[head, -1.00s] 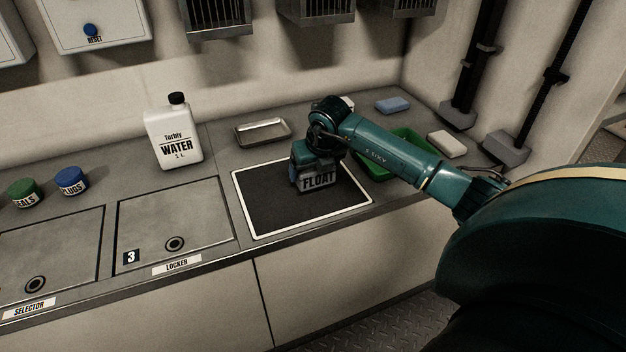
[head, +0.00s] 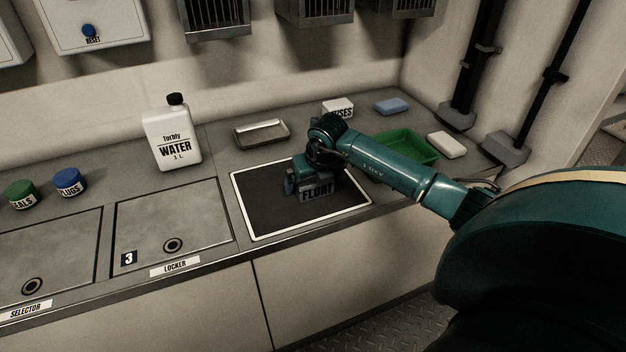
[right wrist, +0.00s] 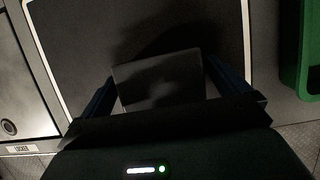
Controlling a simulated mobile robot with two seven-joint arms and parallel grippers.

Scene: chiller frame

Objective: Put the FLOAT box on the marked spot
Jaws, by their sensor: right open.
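The grey FLOAT box (head: 317,191) rests on the marked spot, a black mat with a white border (head: 262,205) on the counter. The box lies within the border, right of the mat's middle. My right gripper (head: 310,180) is directly above and around the box, partly hiding it in the head view. In the right wrist view the box top (right wrist: 160,82) lies between the two open fingers (right wrist: 160,95), and the dark mat (right wrist: 75,50) surrounds it. My left gripper is not in view.
A metal tray (head: 261,134) and a white water bottle (head: 172,135) stand behind the mat. A green bin (head: 415,148), a FUSES box (head: 338,107), a blue block (head: 392,106) and a white block (head: 446,145) are to the right. A locker hatch (head: 170,222) lies left.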

